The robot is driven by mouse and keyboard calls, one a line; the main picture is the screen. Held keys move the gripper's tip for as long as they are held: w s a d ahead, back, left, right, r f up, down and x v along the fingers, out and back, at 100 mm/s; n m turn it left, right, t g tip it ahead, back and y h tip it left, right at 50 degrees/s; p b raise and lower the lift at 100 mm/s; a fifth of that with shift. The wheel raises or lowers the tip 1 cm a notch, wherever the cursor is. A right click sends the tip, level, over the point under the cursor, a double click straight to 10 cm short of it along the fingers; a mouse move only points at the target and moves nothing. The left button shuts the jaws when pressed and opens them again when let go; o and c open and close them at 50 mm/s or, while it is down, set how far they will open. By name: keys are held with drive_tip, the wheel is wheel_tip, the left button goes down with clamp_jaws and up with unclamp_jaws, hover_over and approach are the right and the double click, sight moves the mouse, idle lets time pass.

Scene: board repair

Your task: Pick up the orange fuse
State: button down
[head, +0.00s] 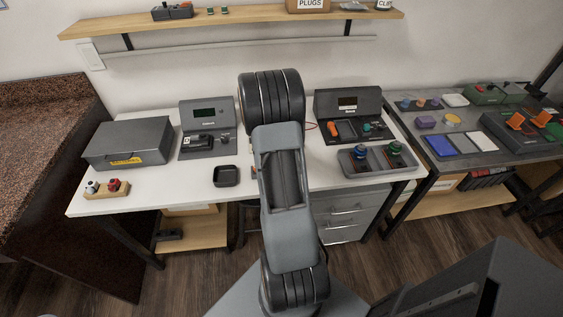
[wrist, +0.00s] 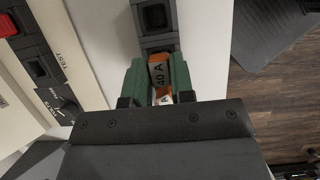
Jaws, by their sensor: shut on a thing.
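The orange fuse (wrist: 161,76), marked 40 A, sits between the green fingertips of my gripper (wrist: 158,66) in the wrist view. The gripper is shut on it. The fuse is right at a dark grey block with a square socket (wrist: 155,17); I cannot tell whether it is still touching or seated in that block. In the head view my own arm covers the middle of the white table, so the gripper and fuse are hidden there.
On the white table (head: 200,186) stand a grey toolbox (head: 127,143), a small black tray (head: 226,175), and a grey tray with knobbed parts (head: 375,171). A second bench is at right.

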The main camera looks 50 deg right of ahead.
drive_tip(key=s+a+r, duration=0.8)
drive_tip(key=s+r, duration=0.3)
drive_tip(key=shift+s+r, duration=0.25)
drive_tip(key=shift+r, duration=0.05)
drive_tip(key=shift+w, duration=0.1)
